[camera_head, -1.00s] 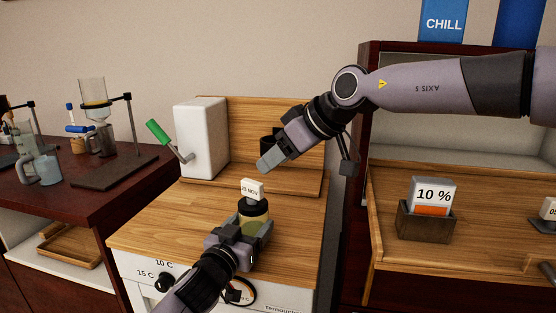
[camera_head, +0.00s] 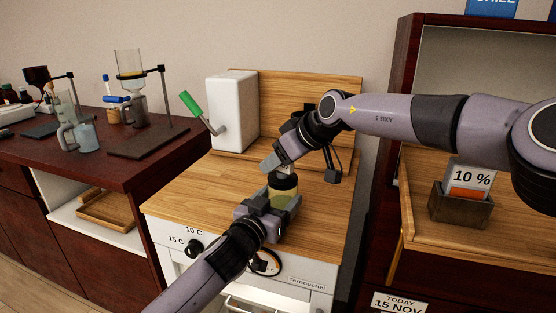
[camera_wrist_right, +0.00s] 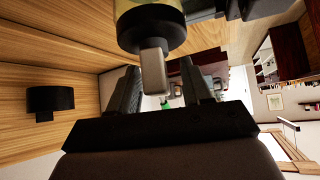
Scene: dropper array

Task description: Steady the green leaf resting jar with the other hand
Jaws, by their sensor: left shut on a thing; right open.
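The jar (camera_head: 284,188) has a dark lid and a yellow-green body, and it stands upright on the wooden top of the cabinet. My left gripper (camera_head: 268,206) is shut on its body from the front. My right gripper (camera_head: 302,170) is open above and behind the lid, and its arm reaches in from the right. In the right wrist view the black lid (camera_wrist_right: 150,30) carries a pale block (camera_wrist_right: 153,70) that points between the open fingers (camera_wrist_right: 160,85). I cannot tell whether a finger touches the block. The right gripper hides most of the block in the head view.
A white box (camera_head: 233,110) with a green-handled lever (camera_head: 190,103) stands behind on the left. A "10 %" card holder (camera_head: 460,205) stands on the right. The wooden top (camera_head: 190,190) left of the jar is clear.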

